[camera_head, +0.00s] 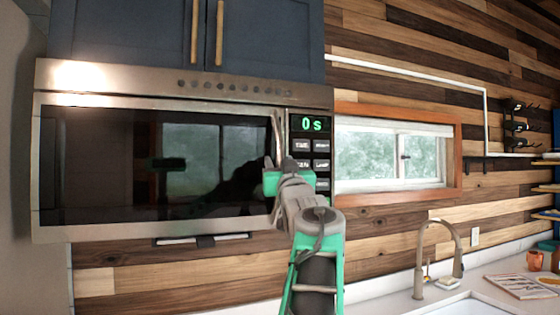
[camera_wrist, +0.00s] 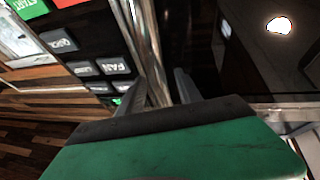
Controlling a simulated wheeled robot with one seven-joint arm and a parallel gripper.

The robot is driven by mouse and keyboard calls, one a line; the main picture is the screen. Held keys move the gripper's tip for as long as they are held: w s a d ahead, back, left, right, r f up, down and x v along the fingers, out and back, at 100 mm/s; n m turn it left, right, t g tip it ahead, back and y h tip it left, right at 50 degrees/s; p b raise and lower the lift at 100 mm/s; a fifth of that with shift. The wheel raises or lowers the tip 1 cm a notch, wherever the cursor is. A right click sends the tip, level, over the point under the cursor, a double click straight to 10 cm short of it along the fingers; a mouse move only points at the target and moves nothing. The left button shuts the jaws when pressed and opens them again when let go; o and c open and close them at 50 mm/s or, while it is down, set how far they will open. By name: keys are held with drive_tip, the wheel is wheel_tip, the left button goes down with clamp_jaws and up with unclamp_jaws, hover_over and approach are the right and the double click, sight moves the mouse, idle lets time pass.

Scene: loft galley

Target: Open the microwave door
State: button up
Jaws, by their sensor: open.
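The microwave (camera_head: 150,85) is mounted under dark blue cabinets in the head view. Its dark glass door (camera_head: 110,165) looks shut and reflects a window. The upright metal handle (camera_head: 277,130) runs along the door's right edge, beside the control panel (camera_head: 310,124). My gripper (camera_head: 273,165) is at the lower part of the handle and hides some of it. In the wrist view, my gripper (camera_wrist: 162,90) is open, with one finger on each side of the handle (camera_wrist: 148,42). The handle seems to lie between the fingers; I cannot tell whether they touch it.
The panel buttons (camera_wrist: 85,68) are close to the left finger in the wrist view. A window (camera_head: 392,158) is to the right of the microwave.

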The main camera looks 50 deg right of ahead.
drive_tip(key=shift+c, duration=0.4)
clamp_jaws()
idle(0.9)
